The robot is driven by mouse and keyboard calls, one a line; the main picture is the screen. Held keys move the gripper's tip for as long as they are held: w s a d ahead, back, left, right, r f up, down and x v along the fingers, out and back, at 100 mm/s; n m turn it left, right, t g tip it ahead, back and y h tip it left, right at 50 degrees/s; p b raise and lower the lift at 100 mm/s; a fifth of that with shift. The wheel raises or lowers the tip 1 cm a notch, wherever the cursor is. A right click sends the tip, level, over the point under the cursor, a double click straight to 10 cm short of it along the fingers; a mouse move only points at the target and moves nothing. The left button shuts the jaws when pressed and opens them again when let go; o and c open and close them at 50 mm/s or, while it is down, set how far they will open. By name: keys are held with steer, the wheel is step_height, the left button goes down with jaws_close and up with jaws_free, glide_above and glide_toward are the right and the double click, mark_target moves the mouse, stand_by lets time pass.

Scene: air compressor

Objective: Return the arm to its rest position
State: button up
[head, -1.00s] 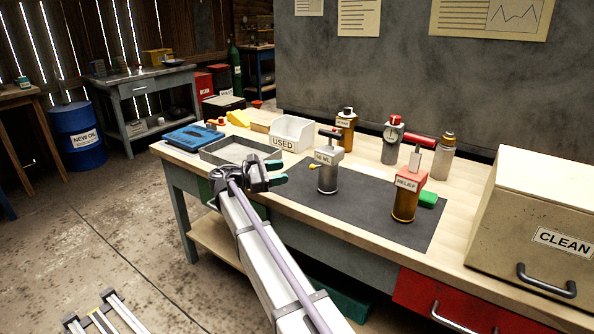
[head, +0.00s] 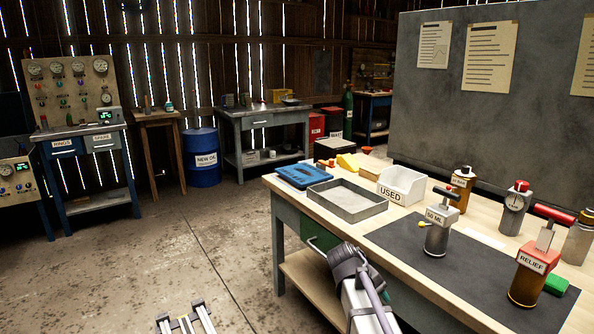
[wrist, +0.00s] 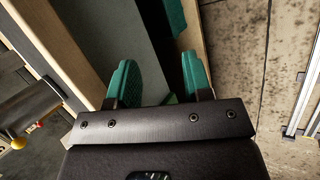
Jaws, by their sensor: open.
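My gripper (wrist: 157,62) shows in the wrist view with its two green fingers spread apart and nothing between them. In the head view my arm reaches up from the bottom edge, in front of the workbench (head: 455,295). Its dark end is beside the bench's front side, below the top. The fingers are not clearly visible there. In the wrist view the bench's wooden edge (wrist: 89,40) and grey front lie behind the fingers.
The bench holds a grey tray (head: 347,198), a USED bin (head: 400,186), a 50 ML can (head: 438,238) and a RELIEF can (head: 528,285). A blue drum (head: 201,160) stands at the back.

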steer(key=s+a+f+m+y, duration=0.1)
steer(key=s+a+m+y, duration=0.15)
steer(key=s, duration=0.55)
steer(key=s+a+f+m+y, duration=0.1)
steer(key=s+a+f+y, duration=0.2)
steer(key=s, duration=0.5)
step_height(320, 180, up, 24)
steer(key=y+p, duration=0.1)
steer(key=p, duration=2.2)
steer(key=shift+s+d+r, duration=0.2)
steer(key=shift+d+r, duration=0.05)
steer(key=shift+d, duration=0.2)
